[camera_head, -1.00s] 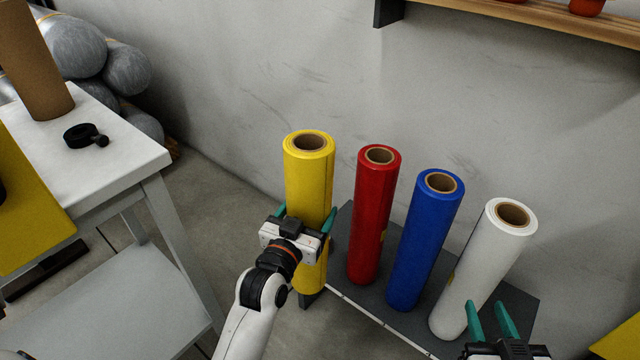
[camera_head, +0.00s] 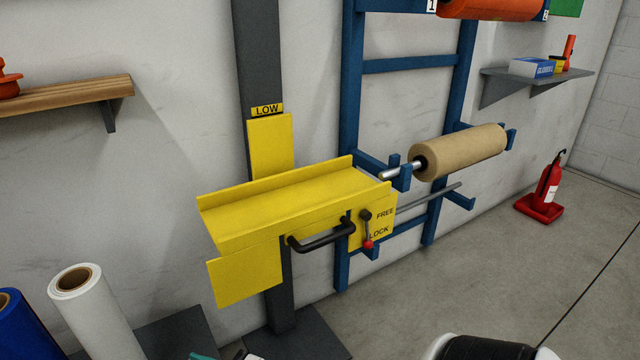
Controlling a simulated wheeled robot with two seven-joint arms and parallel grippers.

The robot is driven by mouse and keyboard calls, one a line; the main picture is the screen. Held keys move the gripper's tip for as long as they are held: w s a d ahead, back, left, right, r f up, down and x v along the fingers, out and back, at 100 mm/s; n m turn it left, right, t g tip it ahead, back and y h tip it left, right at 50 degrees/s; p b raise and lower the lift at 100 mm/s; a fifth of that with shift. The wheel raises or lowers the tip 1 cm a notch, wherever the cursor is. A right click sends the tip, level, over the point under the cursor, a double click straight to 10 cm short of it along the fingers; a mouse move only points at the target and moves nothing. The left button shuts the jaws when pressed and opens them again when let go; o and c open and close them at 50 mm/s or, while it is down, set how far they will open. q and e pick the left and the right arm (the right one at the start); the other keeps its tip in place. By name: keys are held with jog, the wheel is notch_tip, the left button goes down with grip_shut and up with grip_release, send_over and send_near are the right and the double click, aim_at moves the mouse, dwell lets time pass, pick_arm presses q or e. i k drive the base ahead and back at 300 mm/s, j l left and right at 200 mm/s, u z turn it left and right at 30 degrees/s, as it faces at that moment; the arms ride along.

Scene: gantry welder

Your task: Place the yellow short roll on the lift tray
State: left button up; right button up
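The yellow lift tray (camera_head: 290,203) is a shallow trough with raised long sides, mounted on a dark wall column under a "LOW" label. It is empty. A black handle (camera_head: 320,238) and a red-knobbed lever (camera_head: 367,230) by "FREE" and "LOCK" labels are on its front. The yellow short roll is outside the current view, as is my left gripper. A teal fingertip (camera_head: 201,356), apparently of my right gripper, barely shows at the bottom edge; the rest is cut off.
White (camera_head: 108,325) and blue (camera_head: 28,330) rolls stand at lower left. A blue wall rack (camera_head: 352,120) behind the tray carries a brown roll (camera_head: 460,152) on a bar. A fire extinguisher (camera_head: 545,190) stands right.

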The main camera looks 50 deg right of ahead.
aim_at(287, 203)
jog(key=k+l+z, duration=0.1)
jog(key=k+l, duration=0.15)
jog(key=k+l+z, duration=0.15)
jog(key=l, duration=0.25)
jog(key=k+l+z, duration=0.1)
jog(key=k+l, duration=0.2)
jog(key=z, duration=0.85)
